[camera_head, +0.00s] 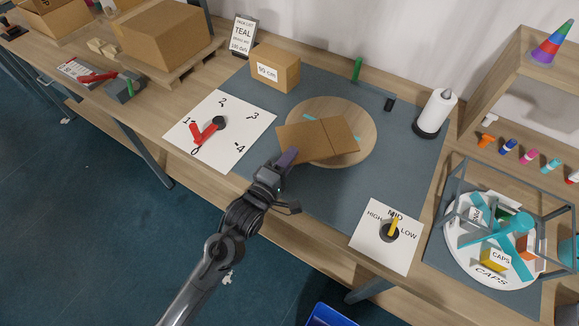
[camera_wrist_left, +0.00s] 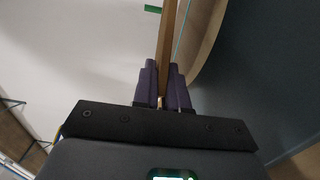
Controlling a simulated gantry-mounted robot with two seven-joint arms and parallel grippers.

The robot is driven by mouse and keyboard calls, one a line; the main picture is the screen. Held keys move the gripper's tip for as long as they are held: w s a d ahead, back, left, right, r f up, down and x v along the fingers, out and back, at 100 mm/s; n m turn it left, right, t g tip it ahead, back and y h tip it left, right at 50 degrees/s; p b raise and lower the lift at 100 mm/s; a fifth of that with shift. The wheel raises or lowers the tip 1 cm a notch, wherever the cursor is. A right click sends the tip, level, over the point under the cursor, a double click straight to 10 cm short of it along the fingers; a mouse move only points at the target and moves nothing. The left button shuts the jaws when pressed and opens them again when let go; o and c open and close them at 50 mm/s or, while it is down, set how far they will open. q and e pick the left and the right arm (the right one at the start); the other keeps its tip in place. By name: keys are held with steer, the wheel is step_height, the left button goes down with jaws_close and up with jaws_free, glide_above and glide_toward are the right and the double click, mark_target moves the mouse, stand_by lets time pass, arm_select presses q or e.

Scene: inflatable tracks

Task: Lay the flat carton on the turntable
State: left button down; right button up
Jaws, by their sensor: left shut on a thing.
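The flat carton (camera_head: 320,139) is a brown folded cardboard sheet over the round wooden turntable (camera_head: 358,118) on the grey mat. My left gripper (camera_head: 289,156) is shut on the carton's near left edge. In the left wrist view the purple fingers (camera_wrist_left: 163,88) pinch the thin brown carton edge (camera_wrist_left: 168,40), and the turntable's rim (camera_wrist_left: 203,40) shows beside it. The carton covers the front left of the turntable. I cannot tell whether it touches the surface or is held just above it. A teal stripe on the turntable is partly covered. My right gripper is not in view.
A "60 cm" box (camera_head: 275,68) stands behind left. A dial card with a red pointer (camera_head: 207,132) lies left, and a card with a yellow lever (camera_head: 392,229) lies front right. A paper roll (camera_head: 435,112) stands right, near a framed caps carousel (camera_head: 493,280).

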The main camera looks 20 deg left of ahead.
arm_select(q)
step_height(320, 180, down, 4)
steer(key=shift+r+b, duration=0.15)
steer(key=shift+b, duration=0.45)
steer(key=shift+f, duration=0.25)
